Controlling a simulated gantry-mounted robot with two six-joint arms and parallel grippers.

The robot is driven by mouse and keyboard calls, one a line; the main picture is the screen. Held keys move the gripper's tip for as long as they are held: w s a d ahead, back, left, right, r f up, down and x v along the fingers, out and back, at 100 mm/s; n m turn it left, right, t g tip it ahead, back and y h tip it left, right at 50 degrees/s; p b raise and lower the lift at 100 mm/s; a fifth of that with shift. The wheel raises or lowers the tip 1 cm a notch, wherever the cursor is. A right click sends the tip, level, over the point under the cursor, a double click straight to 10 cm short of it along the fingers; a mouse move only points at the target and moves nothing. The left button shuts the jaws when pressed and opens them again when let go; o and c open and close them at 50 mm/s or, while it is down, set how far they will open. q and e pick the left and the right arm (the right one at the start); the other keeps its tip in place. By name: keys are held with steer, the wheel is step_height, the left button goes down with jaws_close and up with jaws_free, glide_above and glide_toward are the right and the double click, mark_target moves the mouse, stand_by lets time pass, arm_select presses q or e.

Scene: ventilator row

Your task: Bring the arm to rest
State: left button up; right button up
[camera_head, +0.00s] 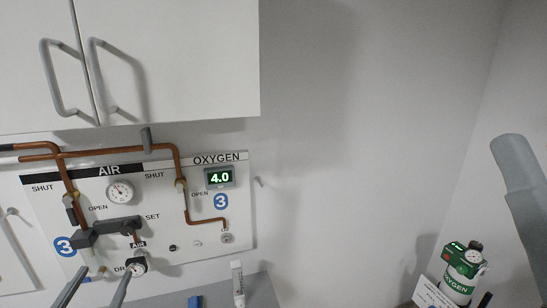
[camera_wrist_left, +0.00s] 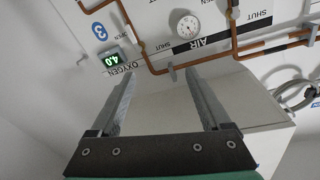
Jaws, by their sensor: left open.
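My left gripper (camera_head: 106,274) shows at the bottom left of the head view as two grey fingers, in front of the lower part of the gas panel (camera_head: 150,205). The fingers are apart. In the left wrist view, the gripper (camera_wrist_left: 155,80) is open, with nothing between its fingers. The panel's air gauge (camera_wrist_left: 187,27) and oxygen display (camera_wrist_left: 115,59) show beyond the fingertips. A grey link at the right edge of the head view looks like part of my other arm; its gripper is out of view.
A white cupboard (camera_head: 190,50) with grey handles hangs above the panel. Copper pipes (camera_head: 110,151) run across the panel. A white tube (camera_head: 238,284) and a blue item (camera_head: 195,301) are below it. A green oxygen device (camera_head: 464,266) is at the lower right. The middle wall is bare.

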arm_select(q)
steer(key=s+d+r+t+h+p, duration=0.1)
steer(key=s+d+r+t, duration=0.15)
steer(key=r, duration=0.55)
steer(key=s+d+r+m+t+h+p, duration=0.1)
steer(key=d+r, duration=0.3)
steer(key=r, duration=0.3)
steer(key=s+d+r+t+h+p, duration=0.15)
steer(key=d+r, duration=0.25)
steer(key=r, duration=0.4)
steer(key=s+d+r+n+t+h, duration=0.1)
steer(key=s+r+t, duration=0.3)
steer(key=s+r, duration=0.5)
steer(key=shift+s+d+r+h+p, duration=0.2)
steer(key=shift+d+r+h+p, duration=0.2)
steer(key=shift+d, duration=0.15)
